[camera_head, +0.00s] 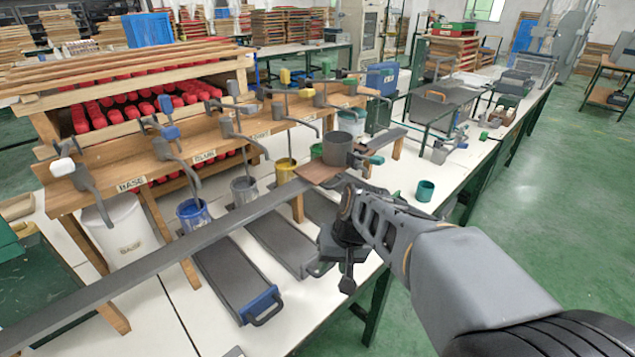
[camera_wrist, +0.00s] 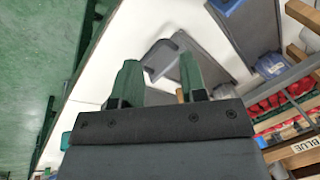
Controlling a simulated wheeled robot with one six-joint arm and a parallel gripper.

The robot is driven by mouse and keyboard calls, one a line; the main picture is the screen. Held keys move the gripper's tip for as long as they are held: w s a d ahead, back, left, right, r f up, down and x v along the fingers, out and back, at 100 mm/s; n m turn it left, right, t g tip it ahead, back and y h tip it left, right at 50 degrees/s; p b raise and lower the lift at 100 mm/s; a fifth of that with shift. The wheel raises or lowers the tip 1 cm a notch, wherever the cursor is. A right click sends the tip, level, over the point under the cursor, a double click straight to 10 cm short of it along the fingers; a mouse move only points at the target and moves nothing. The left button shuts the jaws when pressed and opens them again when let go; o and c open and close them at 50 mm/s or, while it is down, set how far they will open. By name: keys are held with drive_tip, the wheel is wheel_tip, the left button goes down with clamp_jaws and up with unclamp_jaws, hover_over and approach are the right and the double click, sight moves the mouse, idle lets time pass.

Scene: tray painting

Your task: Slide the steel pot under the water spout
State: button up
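A grey steel pot (camera_head: 337,150) stands upright on a small brown board (camera_head: 318,172) at the long grey rail, in the head view. Several taps with curved spouts (camera_head: 228,128) line the wooden rack; I cannot tell which one is the water spout. My gripper (camera_head: 345,272) hangs over the white table's front side, nearer than the pot and apart from it. In the wrist view its two green fingers (camera_wrist: 160,85) are spread, with a grey tray handle (camera_wrist: 158,60) showing beyond the gap. The pot is not clearly visible in the wrist view.
Long grey trays (camera_head: 232,275) lie on the white table (camera_head: 190,335) below the rail (camera_head: 150,268). A blue-paint bucket (camera_head: 194,216), a yellow one (camera_head: 286,170) and a white bin (camera_head: 118,235) stand by the rack. A small teal cup (camera_head: 425,191) sits near the table's right edge.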

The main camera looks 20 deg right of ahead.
drive_tip(key=w+d+r+m+t+y, duration=0.2)
drive_tip(key=w+d+m+y, duration=0.3)
drive_tip(key=w, duration=0.5)
drive_tip(key=m+t+y+p, duration=0.1)
drive_tip(key=m+t+y, duration=0.1)
drive_tip(key=t+y, duration=0.35)
approach(339, 184)
drive_tip(key=shift+t+h, duration=0.65)
drive_tip(key=shift+h, duration=0.1)
drive_tip(key=x, duration=0.3)
drive_tip(key=p+x, duration=0.1)
drive_tip(key=x, duration=0.3)
drive_tip(key=s+a+x, duration=0.1)
drive_tip(key=x, duration=0.2)
drive_tip(key=shift+w+a, duration=0.25)
drive_tip(key=shift+c, duration=0.4)
clamp_jaws()
